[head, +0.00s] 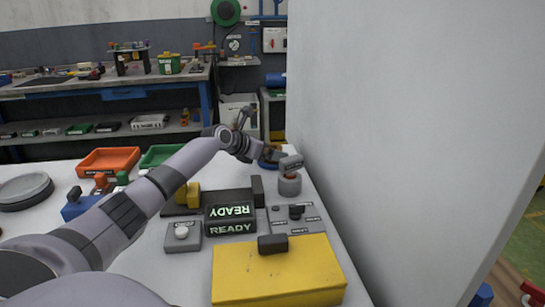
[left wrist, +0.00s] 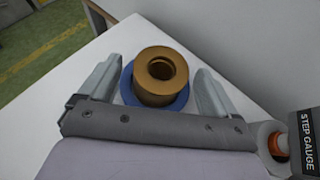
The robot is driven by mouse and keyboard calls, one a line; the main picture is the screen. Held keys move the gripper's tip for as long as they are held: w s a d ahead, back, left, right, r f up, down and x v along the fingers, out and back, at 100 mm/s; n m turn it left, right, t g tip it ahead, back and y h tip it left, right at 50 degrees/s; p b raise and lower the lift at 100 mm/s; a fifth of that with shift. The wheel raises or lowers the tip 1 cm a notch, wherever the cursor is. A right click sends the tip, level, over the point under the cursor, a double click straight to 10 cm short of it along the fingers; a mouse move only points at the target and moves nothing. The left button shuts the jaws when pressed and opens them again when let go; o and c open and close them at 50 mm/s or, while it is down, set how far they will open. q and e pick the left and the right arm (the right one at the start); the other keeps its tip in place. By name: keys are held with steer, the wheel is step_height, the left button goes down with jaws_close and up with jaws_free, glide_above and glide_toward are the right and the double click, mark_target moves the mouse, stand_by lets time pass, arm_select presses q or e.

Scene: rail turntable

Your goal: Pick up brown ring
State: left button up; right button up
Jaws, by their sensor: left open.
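The brown ring (left wrist: 160,72) is a thick, upright, hollow ring on a blue round base (left wrist: 128,84) at the white table's corner. In the left wrist view my left gripper (left wrist: 158,78) is open, with one finger on each side of the ring and a visible gap to each. In the head view my left arm reaches to the far end of the table. The blue base shows partly there (head: 267,164), while I cannot make out the ring behind my wrist. My right gripper is not in view.
A white wall (head: 410,130) borders the table's right side.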

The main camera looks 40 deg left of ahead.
arm_select(q)
steer(key=c, duration=1.5)
steer(key=shift+r, duration=0.1)
